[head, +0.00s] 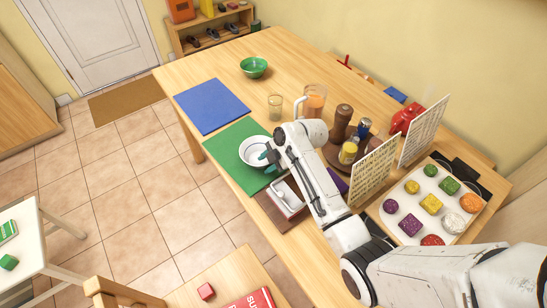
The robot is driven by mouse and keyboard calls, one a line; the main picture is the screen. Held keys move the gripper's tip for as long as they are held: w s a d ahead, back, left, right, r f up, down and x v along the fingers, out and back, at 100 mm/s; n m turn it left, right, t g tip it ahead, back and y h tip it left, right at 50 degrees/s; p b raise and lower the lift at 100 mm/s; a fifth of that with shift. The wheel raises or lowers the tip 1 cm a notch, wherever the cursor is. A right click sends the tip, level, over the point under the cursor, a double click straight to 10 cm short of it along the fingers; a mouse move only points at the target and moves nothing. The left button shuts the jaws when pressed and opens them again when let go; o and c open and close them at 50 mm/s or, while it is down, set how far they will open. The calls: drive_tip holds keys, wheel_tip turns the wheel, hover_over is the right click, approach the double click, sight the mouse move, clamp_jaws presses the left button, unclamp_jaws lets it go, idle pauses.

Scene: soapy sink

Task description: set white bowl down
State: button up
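The white bowl (252,146) is upright over the green mat (226,151) on the wooden table. My gripper (267,157) reaches in from the right, its teal fingertips at the bowl's right rim. The gripper appears shut on that rim, though the fingers are small in this view. The arm hides part of the bowl's right side. I cannot tell whether the bowl's base touches the mat or hangs a little above it.
A blue mat (210,106), a green bowl (254,67) and a glass (275,105) are farther back. An orange drink (314,99) and a brown mill (342,122) stand right. The green mat's left part is bare.

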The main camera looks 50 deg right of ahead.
drive_tip(key=v, duration=1.1)
drive_tip(key=shift+r, duration=0.35)
drive_tip(key=shift+o, duration=0.3)
drive_tip(key=shift+s+d, duration=0.15)
